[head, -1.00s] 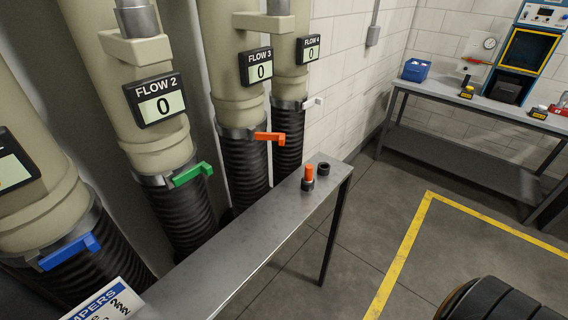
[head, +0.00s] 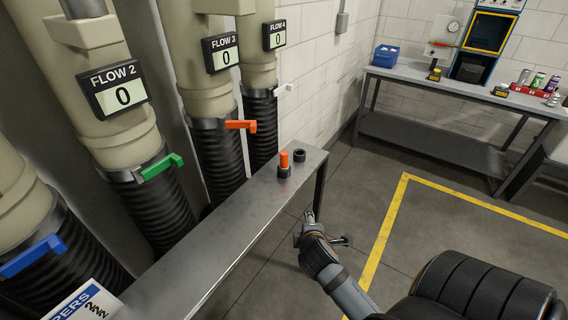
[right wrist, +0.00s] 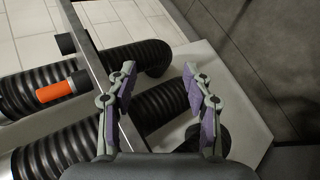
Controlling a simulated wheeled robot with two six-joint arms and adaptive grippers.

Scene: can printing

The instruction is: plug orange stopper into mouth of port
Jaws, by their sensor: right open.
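The orange stopper (head: 284,160) stands upright in a short black base near the far end of the narrow metal table (head: 228,222). A short black ring, seemingly the port (head: 299,155), stands just right of it with its mouth facing up. My right gripper (head: 309,215) is in front of the table's far end, below the tabletop and apart from the stopper. In the right wrist view the right gripper (right wrist: 159,72) is open and empty. The stopper (right wrist: 62,87) and port (right wrist: 65,43) show sideways there, left of the fingers. My left gripper is not in view.
Large pipes with black corrugated hoses (head: 226,165) and coloured levers stand behind the table. The table edge (right wrist: 95,65) lies beside the right fingers. A workbench (head: 430,82) stands at the back right. The floor right of the table is open.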

